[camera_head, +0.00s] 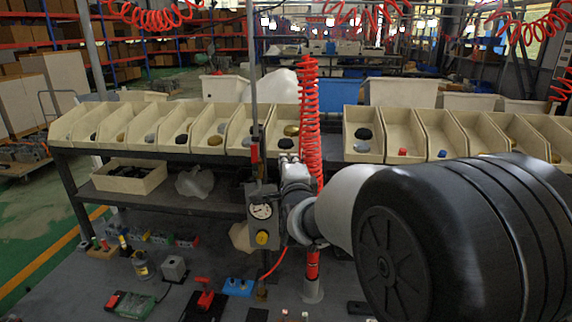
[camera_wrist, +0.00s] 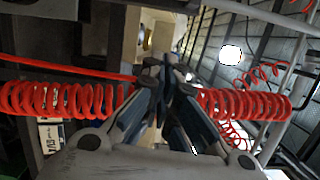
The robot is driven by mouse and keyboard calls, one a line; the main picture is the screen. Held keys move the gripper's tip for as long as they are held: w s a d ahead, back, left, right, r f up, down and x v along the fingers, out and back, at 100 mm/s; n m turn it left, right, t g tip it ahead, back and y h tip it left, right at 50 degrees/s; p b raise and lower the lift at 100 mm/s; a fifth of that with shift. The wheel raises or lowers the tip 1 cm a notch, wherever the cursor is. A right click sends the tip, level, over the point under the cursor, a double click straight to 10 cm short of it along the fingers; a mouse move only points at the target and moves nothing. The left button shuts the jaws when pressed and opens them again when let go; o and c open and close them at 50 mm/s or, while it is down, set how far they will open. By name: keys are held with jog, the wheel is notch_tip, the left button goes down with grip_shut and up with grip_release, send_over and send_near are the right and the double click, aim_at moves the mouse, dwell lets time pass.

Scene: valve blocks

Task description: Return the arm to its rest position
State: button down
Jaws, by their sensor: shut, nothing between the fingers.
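My gripper shows in the wrist view (camera_wrist: 167,68) with its dark fingers drawn together and nothing between them. In the head view my arm (camera_head: 440,235) reaches in from the right, its big black joint hiding the right part of the bench. Its far end stops around the middle of the picture, beside a hanging red coiled hose (camera_head: 309,120). The hose also crosses the wrist view behind the fingers (camera_wrist: 60,98). I cannot tell whether the arm touches the hose. The fingertips are too small to make out clearly in the head view.
A row of cream bins (camera_head: 165,125) with small parts stands on a dark rack behind the bench. Small blocks, including a blue one (camera_head: 238,287), lie on the grey bench (camera_head: 75,275).

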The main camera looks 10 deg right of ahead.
jog(key=s+f+n+g, duration=0.4)
jog(key=s+n, duration=0.2)
jog(key=s, duration=0.8)
jog(key=s+f+n+g, duration=0.4)
jog(key=s+n, duration=0.3)
jog(key=s, duration=0.7)
jog(key=s+f+n+g+y, duration=0.1)
jog(key=s+f+n+g, duration=0.3)
jog(key=s, duration=1.1)
jog(key=n+g, duration=0.1)
jog(key=n, duration=0.1)
jog(key=shift+f+n+g, duration=0.3)
jog(key=shift+f, duration=0.05)
